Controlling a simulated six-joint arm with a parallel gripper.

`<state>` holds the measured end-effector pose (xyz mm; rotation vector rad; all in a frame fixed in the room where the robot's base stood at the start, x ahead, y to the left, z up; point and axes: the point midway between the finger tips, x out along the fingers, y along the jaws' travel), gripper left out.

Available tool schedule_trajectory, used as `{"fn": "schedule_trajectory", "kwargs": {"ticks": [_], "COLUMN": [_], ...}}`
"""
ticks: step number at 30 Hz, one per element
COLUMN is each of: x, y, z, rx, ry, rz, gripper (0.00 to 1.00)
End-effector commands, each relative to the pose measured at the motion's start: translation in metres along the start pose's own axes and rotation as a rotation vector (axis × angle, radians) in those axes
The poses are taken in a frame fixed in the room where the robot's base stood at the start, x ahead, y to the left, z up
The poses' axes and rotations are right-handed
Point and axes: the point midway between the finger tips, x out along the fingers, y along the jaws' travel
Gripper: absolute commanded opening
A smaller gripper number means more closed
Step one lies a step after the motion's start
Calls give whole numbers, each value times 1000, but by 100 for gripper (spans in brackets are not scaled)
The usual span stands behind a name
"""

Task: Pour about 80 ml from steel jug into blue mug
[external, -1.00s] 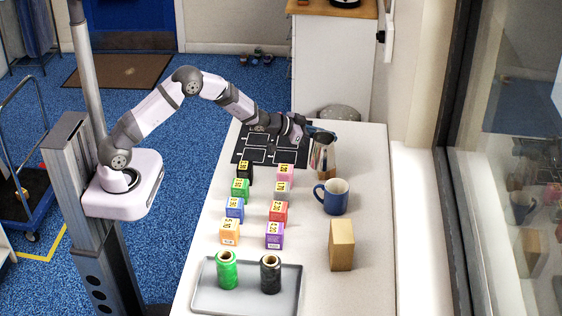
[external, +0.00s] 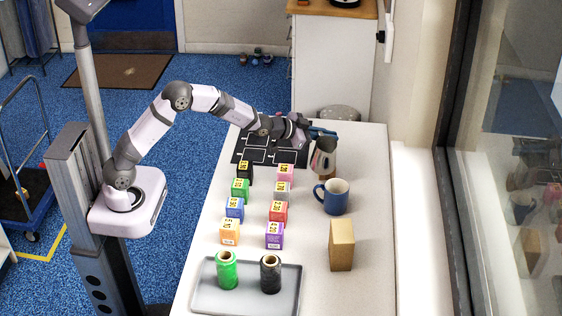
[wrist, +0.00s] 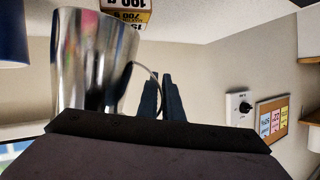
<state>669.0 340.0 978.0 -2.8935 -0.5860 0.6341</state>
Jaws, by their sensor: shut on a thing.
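The steel jug (external: 323,160) is near the far right of the white table, roughly upright, behind the blue mug. My gripper (external: 320,133) is at its top and shut on its handle. In the wrist view the jug (wrist: 88,62) fills the left, with its handle between my fingers (wrist: 160,97). The blue mug (external: 336,197) stands upright on the table, its handle to the left. Only part of the mug (wrist: 12,38) shows in the wrist view. The jug's contents are hidden, and I cannot tell whether its base touches the table.
Several small labelled boxes (external: 279,212) stand in two columns left of the mug. A cardboard box (external: 341,246) stands in front of it. A grey tray (external: 247,301) holds a green and a black spool. A black marked mat (external: 256,156) lies at the back left.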

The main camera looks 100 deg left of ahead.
Motion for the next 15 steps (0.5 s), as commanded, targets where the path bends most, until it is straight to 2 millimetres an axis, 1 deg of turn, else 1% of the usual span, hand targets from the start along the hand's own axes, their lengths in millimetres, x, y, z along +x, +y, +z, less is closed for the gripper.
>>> {"fn": "schedule_trajectory", "kwargs": {"ticks": [2,8,9,10,13,15], "x": [1,-1,-6,-9,-11,-11], "y": [6,12,11,10,12,13], "z": [0,-5,-16,-23,-27,-25], "rx": [36,109,119,126,152,171], "ry": [12,11,8,3,4,-2], "rz": [-14,-44,-46,-48,-61,-74], "gripper": [0,0,0,0,0,0]}}
